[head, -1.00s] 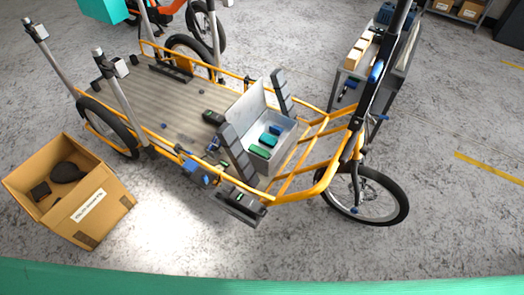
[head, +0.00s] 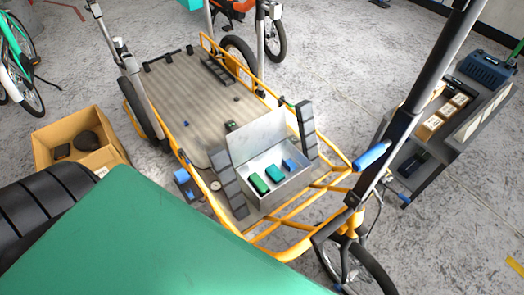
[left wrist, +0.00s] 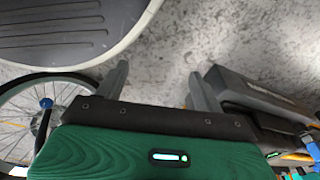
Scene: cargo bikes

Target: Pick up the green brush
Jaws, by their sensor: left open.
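An open grey box (head: 263,200) with its lid raised stands at the front end of the cargo bike's bed. In it lie a green block-like item (head: 259,184), a teal one (head: 275,174) and a blue one (head: 289,164), side by side. The green item may be the brush; its bristles are too small to make out. My left gripper (left wrist: 158,88) shows in the left wrist view, open and empty, with bare floor beyond its fingers. Neither gripper shows in the head view.
The yellow-framed cargo bike (head: 170,100) fills the middle, with upright posts and a dark handlebar column at right. A cardboard box (head: 60,134) stands at left, a grey cart (head: 425,150) at right. A spoked wheel (left wrist: 40,110) shows in the left wrist view.

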